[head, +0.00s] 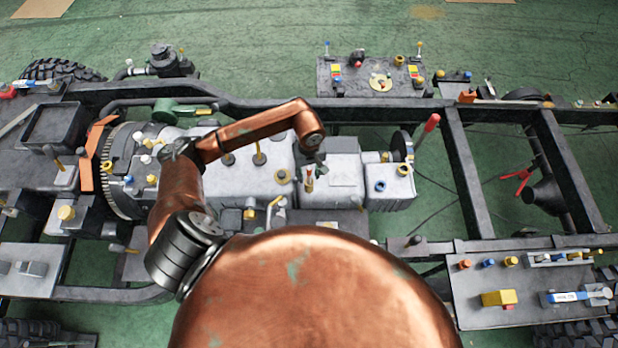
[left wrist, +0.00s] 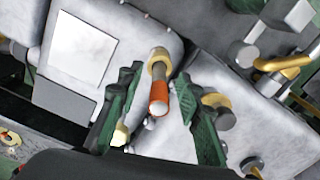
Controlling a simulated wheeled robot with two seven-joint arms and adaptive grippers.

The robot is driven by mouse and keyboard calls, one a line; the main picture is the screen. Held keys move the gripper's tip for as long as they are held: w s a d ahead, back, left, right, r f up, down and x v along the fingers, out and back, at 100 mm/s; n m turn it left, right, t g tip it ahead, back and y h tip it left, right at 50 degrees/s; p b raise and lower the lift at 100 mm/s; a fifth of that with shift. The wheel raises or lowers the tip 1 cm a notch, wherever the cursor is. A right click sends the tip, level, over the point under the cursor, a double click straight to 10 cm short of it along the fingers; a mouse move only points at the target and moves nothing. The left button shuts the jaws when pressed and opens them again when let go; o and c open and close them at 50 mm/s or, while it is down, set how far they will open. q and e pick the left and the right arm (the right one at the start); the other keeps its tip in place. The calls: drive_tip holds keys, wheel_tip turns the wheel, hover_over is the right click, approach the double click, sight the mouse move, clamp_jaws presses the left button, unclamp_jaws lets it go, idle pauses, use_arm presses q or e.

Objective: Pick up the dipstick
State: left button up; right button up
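A dipstick-like rod with an orange grip (left wrist: 159,98) and a brass collar (left wrist: 159,62) stands on the pale engine housing in the left wrist view. In the head view its small orange-brown top (head: 308,184) shows just below my left gripper (head: 316,160). In the left wrist view my left gripper (left wrist: 162,108) is open, with one green-padded finger on each side of the orange grip. Gaps show between the grip and both fingers, so I see no contact. The lower part of the rod is hidden. My right gripper is not in view.
Two yellow-topped rods (head: 258,150) stand on the engine block left of the gripper. A red-handled lever (head: 427,130) rises to the right. Dark frame rails (head: 460,160) surround the engine. A parts panel (head: 520,280) lies at lower right. Green floor (head: 270,50) is open behind.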

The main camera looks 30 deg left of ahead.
use_arm(q)
drive_tip(key=shift+f, duration=0.1)
drive_tip(key=shift+c, duration=0.5)
clamp_jaws()
wheel_tip(320, 180, up, 11)
drive_tip(key=shift+f+b, duration=0.1)
drive_tip(key=shift+b, duration=0.95)
